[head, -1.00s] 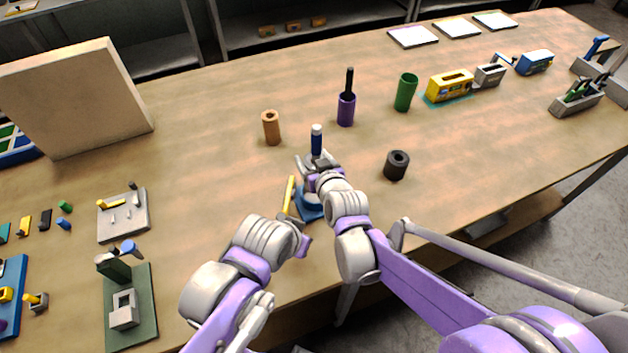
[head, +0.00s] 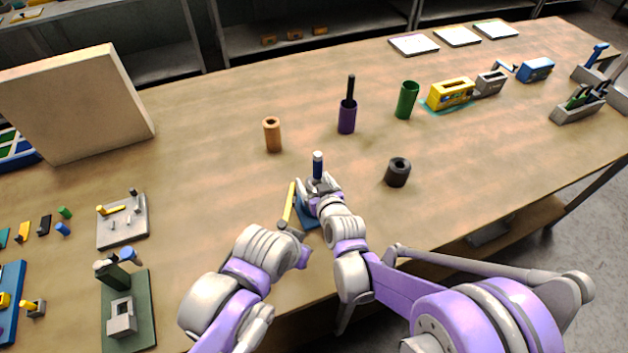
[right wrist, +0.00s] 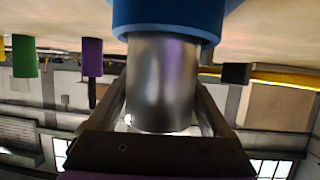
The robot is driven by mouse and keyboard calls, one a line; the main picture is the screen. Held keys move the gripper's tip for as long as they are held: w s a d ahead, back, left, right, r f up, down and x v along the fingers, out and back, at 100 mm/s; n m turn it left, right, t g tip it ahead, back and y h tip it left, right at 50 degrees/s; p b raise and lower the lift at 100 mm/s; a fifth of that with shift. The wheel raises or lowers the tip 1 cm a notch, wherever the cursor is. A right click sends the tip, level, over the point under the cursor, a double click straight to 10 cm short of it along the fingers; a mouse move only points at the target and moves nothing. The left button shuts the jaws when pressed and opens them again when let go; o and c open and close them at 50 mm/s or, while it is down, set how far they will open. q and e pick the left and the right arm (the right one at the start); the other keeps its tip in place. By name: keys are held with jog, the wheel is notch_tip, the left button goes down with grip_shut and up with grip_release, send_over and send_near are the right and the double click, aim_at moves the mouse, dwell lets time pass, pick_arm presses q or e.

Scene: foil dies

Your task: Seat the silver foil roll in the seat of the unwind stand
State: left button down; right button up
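The silver foil roll (head: 317,165) stands upright in my right gripper (head: 319,186). Its top is bright and its side looks dark bluish in the head view. In the right wrist view, which is upside down, the silver roll (right wrist: 162,85) is between the two fingers. Its lower end meets a wider round blue part (right wrist: 168,15); I cannot tell whether it rests in it. A blue base (head: 309,216), likely the unwind stand, lies under the right gripper and is mostly hidden. My left gripper (head: 291,230) is beside a yellow rod (head: 289,204); its fingers are unclear.
A copper roll (head: 272,135), a purple cup (head: 347,117) with a black stick, a green cup (head: 407,100) and a black roll (head: 398,173) stand beyond and to the right. A big beige block (head: 75,105) is at far left. The table between these is clear.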

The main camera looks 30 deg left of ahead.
jog(key=shift+r, duration=0.3)
jog(key=v, duration=1.2)
jog(key=shift+f, duration=0.1)
jog(key=s+d+m+g+h, duration=0.1)
jog(key=d+m+h, duration=0.35)
jog(key=d, duration=1.55)
jog(key=s+d+f+m+g+h, duration=0.1)
jog(key=s+d+m+h, duration=0.3)
jog(key=s+d, duration=0.6)
jog(key=d+g+h, duration=0.1)
jog(key=d, duration=0.3)
jog(key=shift+s+f+g, duration=0.3)
jog(key=shift+s+g, duration=0.1)
